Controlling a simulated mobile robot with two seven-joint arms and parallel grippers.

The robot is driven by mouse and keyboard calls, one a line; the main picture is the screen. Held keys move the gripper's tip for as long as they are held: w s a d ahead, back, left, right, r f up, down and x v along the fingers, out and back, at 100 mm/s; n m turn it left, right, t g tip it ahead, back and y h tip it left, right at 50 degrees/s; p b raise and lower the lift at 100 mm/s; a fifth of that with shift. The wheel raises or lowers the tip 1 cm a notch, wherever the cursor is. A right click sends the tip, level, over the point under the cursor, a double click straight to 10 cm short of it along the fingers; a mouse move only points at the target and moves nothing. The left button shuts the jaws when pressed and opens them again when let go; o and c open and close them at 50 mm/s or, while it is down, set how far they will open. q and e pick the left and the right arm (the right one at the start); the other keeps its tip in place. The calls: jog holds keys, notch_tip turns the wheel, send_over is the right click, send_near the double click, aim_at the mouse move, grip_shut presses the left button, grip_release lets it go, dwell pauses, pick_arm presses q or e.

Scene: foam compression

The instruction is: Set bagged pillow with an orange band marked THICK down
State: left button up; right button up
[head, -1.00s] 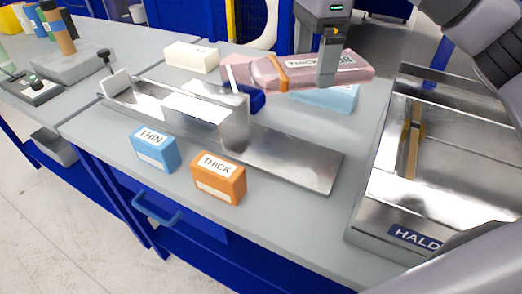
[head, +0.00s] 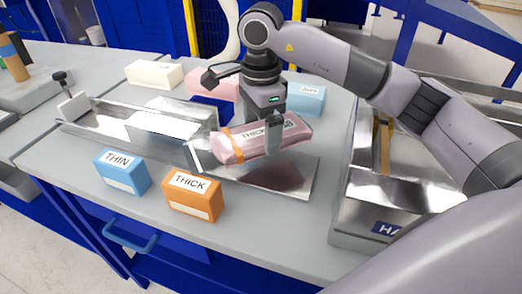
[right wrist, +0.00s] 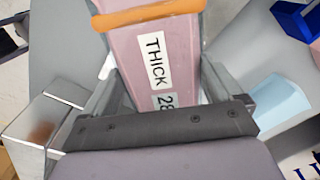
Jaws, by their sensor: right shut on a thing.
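The bagged pink pillow (head: 262,144) has an orange band (head: 227,140) near its left end and a label reading THICK. My right gripper (head: 273,138) is shut on it from above, nearer its right end. The pillow is over the bare right part of the metal trough (head: 290,176), close to the trough's upright plate. I cannot tell whether it touches the metal. In the right wrist view the pillow (right wrist: 150,50) lies between the fingers, with the orange band (right wrist: 145,15) beyond them. My left gripper is not in view.
A blue THIN block (head: 121,172) and an orange THICK block (head: 192,194) stand in front of the trough. Behind are a pink pillow (head: 222,86), a cream block (head: 154,74) and a light blue block (head: 308,100). A steel machine (head: 350,205) stands at right.

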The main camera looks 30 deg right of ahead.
aim_at(261, 163)
jog(key=shift+f, duration=3.15)
jog(key=shift+f, duration=0.1)
jog(key=shift+f, duration=0.15)
jog(key=o, duration=0.5)
jog(key=shift+o, duration=0.2)
notch_tip(261, 163, up, 13)
jog(key=shift+f+b, duration=0.2)
jog(key=shift+b, duration=0.1)
jog(key=shift+f, duration=0.1)
